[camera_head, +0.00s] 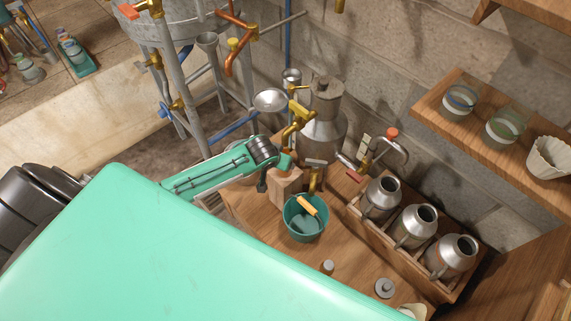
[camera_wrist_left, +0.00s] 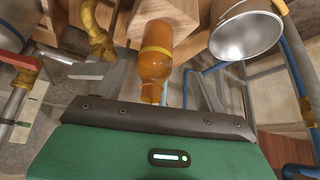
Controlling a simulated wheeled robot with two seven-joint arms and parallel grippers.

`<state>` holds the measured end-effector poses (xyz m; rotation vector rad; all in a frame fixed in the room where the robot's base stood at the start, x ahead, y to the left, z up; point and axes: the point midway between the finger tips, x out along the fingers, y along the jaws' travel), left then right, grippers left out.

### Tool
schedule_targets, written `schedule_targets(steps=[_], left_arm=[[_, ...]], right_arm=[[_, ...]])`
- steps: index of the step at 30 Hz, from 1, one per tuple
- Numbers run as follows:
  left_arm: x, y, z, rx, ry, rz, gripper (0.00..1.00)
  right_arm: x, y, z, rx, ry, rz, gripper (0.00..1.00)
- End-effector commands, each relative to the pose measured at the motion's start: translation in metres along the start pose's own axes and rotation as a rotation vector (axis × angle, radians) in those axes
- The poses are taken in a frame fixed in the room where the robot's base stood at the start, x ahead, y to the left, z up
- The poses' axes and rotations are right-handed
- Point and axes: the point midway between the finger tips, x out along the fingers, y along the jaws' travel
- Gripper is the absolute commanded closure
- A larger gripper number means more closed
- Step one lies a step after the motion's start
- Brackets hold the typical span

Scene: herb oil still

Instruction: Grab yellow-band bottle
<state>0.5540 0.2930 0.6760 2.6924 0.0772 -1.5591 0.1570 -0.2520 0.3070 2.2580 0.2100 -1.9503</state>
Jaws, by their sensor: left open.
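The yellow-band bottle (camera_wrist_left: 157,50) is amber with a yellow band round its body. In the left wrist view it lies between the fingers of my left gripper (camera_wrist_left: 160,85), its narrow neck towards the palm. The fingers are spread, with a visible gap on each side of the bottle. In the head view my left gripper (camera_head: 274,172) is beside a wooden block (camera_head: 286,187) on the bench, and I cannot make out the bottle clearly there. My right gripper is not in view.
A green bucket (camera_head: 305,228) holding a yellow-handled item stands close by. Metal cans (camera_head: 417,226) fill a wooden crate to the right. A brass tap (camera_head: 299,117) and a metal still vessel (camera_head: 324,120) are just behind the gripper. A large teal surface hides the lower left.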

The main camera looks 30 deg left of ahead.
Motion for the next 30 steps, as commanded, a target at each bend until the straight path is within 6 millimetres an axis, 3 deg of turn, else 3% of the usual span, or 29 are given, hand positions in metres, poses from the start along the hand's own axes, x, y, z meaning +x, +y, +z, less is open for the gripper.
schedule_targets(steps=[13, 23, 30], left_arm=[[0.047, 0.006, 0.0, 0.0, 0.0, -0.001, 0.28], [0.053, 0.006, 0.001, 0.001, 0.0, 0.0, 0.28], [0.052, 0.006, 0.001, 0.001, 0.0, 0.0, 0.76]], right_arm=[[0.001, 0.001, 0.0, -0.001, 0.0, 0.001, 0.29], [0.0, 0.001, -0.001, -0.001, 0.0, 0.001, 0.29], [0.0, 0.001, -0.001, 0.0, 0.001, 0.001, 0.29]])
